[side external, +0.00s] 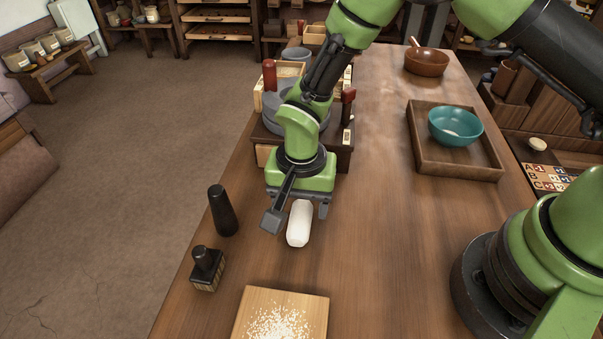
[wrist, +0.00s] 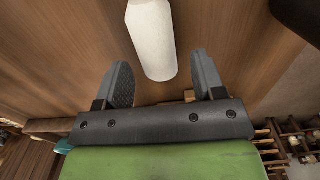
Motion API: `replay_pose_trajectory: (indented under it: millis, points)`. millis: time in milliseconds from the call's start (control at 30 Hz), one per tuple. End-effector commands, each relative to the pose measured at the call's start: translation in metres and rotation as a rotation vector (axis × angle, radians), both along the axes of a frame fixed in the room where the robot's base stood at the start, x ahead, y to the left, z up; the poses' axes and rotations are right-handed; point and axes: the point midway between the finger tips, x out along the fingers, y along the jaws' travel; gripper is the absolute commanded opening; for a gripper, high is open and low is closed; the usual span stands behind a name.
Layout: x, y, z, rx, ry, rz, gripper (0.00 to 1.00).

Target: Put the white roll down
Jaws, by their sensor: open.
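The white roll (side external: 299,224) lies on the wooden table in the side view, just below my gripper (side external: 299,210). It also shows in the wrist view (wrist: 152,38), where its near end reaches in between the two fingers. My gripper in the wrist view (wrist: 164,80) is open, with a gap between each finger and the roll. The roll looks to be resting on the table, but its underside is hidden.
A black stamp (side external: 207,268) and a dark peg-like tool (side external: 222,211) stand to the left. A board with white grains (side external: 281,316) lies in front. A quern (side external: 280,108) stands behind my gripper. A tray (side external: 428,161) with a teal bowl (side external: 455,127) is at right. The table centre is clear.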

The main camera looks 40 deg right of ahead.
Motion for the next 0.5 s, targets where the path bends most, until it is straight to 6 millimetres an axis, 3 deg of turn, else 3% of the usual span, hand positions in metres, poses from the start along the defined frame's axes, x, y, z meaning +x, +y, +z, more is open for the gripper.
replay_pose_trajectory:
  millis: [300, 500]
  points:
    - [0.001, 0.0, 0.071, 0.002, -0.005, -0.002, 0.63]
    - [0.0, 0.0, 0.096, 0.001, -0.002, -0.002, 0.63]
